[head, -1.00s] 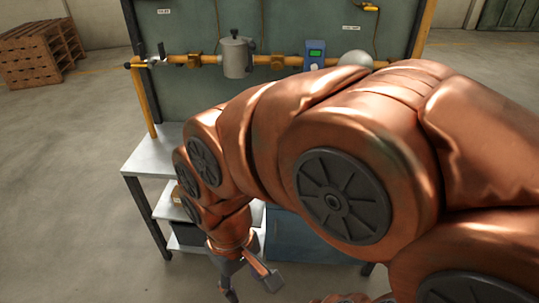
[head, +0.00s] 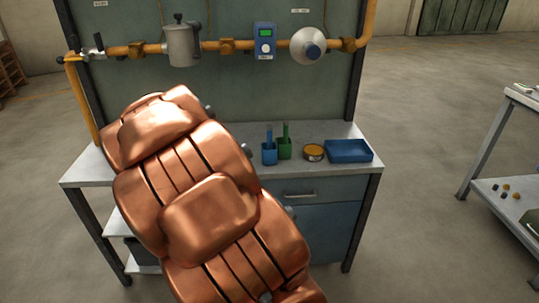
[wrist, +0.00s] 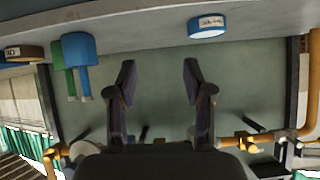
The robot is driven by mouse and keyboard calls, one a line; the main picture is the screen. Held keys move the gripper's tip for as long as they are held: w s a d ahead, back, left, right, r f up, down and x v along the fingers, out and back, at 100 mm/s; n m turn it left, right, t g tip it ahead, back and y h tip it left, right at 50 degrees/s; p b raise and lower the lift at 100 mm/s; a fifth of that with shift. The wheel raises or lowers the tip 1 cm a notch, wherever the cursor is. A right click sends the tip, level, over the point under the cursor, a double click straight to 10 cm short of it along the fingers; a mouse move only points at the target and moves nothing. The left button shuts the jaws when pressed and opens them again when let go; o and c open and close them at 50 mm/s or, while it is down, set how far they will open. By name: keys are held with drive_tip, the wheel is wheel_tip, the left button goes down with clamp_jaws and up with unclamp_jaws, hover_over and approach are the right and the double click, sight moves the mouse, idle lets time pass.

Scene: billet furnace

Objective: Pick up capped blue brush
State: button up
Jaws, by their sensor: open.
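A blue holder (head: 269,154) with a blue upright handle (head: 268,132), likely the blue brush, stands on the bench top right of my arm in the head view. A green one (head: 285,147) stands close beside it. The wrist view looks upside down; there the blue holder (wrist: 79,47) is at upper left, its handle pointing down the picture. My gripper (wrist: 158,78) is open and empty, with the blue holder off to the left of its fingers. In the head view my arm hides the gripper.
An orange-rimmed tin (head: 313,153) and a blue tray (head: 349,151) sit right of the holders. The wrist view shows a labelled blue tin (wrist: 207,27). A yellow pipe (head: 225,46) with a grey pot (head: 181,44) and blue meter (head: 264,41) crosses the back panel.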

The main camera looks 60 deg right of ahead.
drive_tip(key=s+d+f+m+h+b, duration=0.2)
drive_tip(key=d+h, duration=0.1)
drive_tip(key=d, duration=0.6)
drive_tip(key=m+g+h+b, duration=0.1)
drive_tip(key=h+b, duration=0.2)
drive_tip(key=h, duration=0.2)
approach(269, 141)
drive_tip(key=w+x, duration=0.1)
drive_tip(key=x, duration=0.2)
drive_tip(key=shift+s+d+g+h, duration=0.3)
drive_tip(key=shift+s+d, duration=0.05)
drive_tip(key=shift+s, duration=0.15)
drive_tip(key=shift+w+f+x, duration=0.1)
drive_tip(key=shift+w+x, duration=0.05)
drive_tip(key=shift+x, duration=1.7)
drive_tip(key=shift+w+f+x, duration=0.1)
drive_tip(key=shift+w+x, duration=0.05)
drive_tip(key=shift+x, duration=1.7)
drive_tip(key=shift+a, duration=0.1)
clamp_jaws()
